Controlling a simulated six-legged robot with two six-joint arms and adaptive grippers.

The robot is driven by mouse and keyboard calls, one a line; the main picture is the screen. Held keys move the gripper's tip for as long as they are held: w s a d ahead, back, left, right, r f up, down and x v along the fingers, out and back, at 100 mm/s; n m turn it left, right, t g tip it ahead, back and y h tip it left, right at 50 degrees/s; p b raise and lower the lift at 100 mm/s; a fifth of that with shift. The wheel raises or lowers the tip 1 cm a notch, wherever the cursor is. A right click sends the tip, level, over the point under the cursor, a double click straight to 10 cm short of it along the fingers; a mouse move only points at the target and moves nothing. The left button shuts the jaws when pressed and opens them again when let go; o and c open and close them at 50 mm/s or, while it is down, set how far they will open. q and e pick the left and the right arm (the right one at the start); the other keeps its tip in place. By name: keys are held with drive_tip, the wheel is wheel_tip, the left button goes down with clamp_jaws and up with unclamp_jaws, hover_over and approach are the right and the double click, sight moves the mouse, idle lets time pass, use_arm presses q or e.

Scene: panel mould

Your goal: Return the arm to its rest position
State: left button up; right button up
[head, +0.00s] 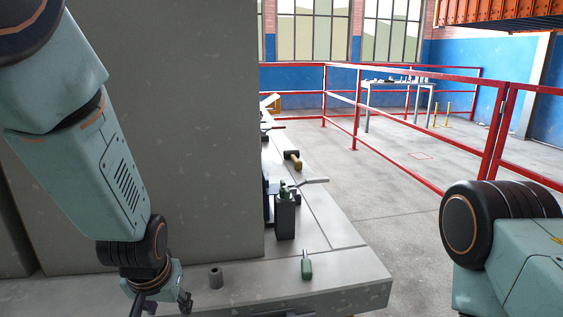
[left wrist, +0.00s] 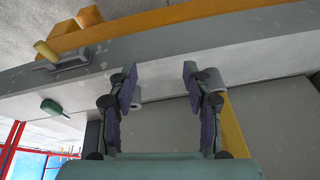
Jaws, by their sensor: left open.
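My left arm (head: 115,170) comes in from the left in the head view and hangs downward. Its gripper (head: 162,303) is low at the picture's bottom edge, beside the grey ledge, partly cut off. In the left wrist view the left gripper (left wrist: 160,78) has its two fingers well apart, with nothing between them. Part of my right arm (head: 510,240) shows at the lower right of the head view; its gripper is outside the picture.
A large grey panel block (head: 190,130) stands close to my left arm. On the ledge (head: 340,290) are a small grey cylinder (head: 216,277), a green-handled tool (head: 306,266) and a dark holder (head: 285,217) with tools. Red railings (head: 430,182) and open floor lie to the right.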

use_arm(q)
drive_tip(key=s+a+f, duration=0.2)
drive_tip(key=s+f, duration=1)
drive_tip(key=f, duration=0.3)
drive_tip(key=s+f+g, duration=0.2)
drive_tip(key=s+f, duration=0.1)
drive_tip(key=s, duration=0.5)
drive_tip(key=s+f+g+h, duration=0.1)
drive_tip(key=s+f, duration=0.3)
drive_tip(key=s, duration=0.5)
drive_tip(key=shift+s+f+g, duration=0.2)
drive_tip(key=shift+g, duration=0.2)
drive_tip(key=shift+c, duration=0.2)
drive_tip(key=shift+s+a, duration=0.1)
drive_tip(key=shift+s, duration=0.1)
drive_tip(key=shift+c, duration=1.1)
drive_tip(key=shift+n, duration=0.3)
